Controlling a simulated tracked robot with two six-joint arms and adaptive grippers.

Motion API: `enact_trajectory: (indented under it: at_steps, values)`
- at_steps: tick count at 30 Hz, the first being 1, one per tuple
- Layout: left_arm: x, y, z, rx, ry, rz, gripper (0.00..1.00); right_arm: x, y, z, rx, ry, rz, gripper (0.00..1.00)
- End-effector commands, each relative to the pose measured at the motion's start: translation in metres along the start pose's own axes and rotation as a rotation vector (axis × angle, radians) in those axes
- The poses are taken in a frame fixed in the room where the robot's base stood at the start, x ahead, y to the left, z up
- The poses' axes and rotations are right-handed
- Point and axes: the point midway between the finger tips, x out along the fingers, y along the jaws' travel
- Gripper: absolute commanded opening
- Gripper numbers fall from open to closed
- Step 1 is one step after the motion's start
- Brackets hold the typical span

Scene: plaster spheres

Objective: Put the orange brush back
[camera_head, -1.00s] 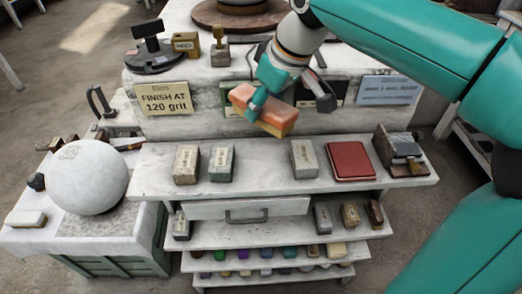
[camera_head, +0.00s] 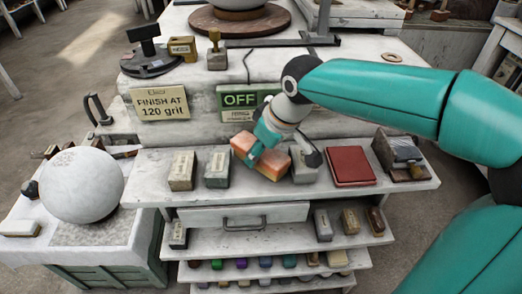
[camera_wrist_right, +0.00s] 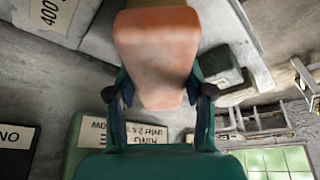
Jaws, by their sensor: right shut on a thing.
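The orange brush (camera_head: 272,165) is a block with an orange top and a paler tan side. My right gripper (camera_head: 257,154) is shut on it and holds it tilted over the top shelf (camera_head: 245,192). It lies between a grey-green block (camera_head: 218,170) and a grey block (camera_head: 303,170), overlapping the grey block's left edge in the picture. I cannot tell whether it touches the shelf. In the right wrist view the brush (camera_wrist_right: 157,50) sits between the two fingers of the right gripper (camera_wrist_right: 157,95). My left gripper is not in view.
A beige block (camera_head: 182,172) stands to the left on the shelf, and a red pad (camera_head: 350,166) to the right. A dark-topped box (camera_head: 399,155) stands at the right end. A green OFF sign (camera_head: 240,101) is behind. A white sphere (camera_head: 81,186) rests on the left side table.

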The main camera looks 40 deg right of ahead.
Motion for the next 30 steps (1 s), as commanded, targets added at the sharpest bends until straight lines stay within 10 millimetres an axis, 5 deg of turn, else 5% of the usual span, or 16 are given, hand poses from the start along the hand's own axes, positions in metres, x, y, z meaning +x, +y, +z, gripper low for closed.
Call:
enact_trajectory:
  at_steps: [10,11,15,30]
  values:
    - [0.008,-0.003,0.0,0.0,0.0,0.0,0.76,0.008,0.0,0.003,0.0,0.0,0.0,0.24]
    - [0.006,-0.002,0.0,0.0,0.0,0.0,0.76,0.007,0.0,0.003,0.0,-0.001,0.0,0.56]
    - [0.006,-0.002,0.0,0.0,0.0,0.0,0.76,0.006,0.0,0.003,0.0,-0.001,-0.001,0.77]
    - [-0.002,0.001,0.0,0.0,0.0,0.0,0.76,-0.007,0.0,-0.001,0.0,0.002,0.0,0.77]
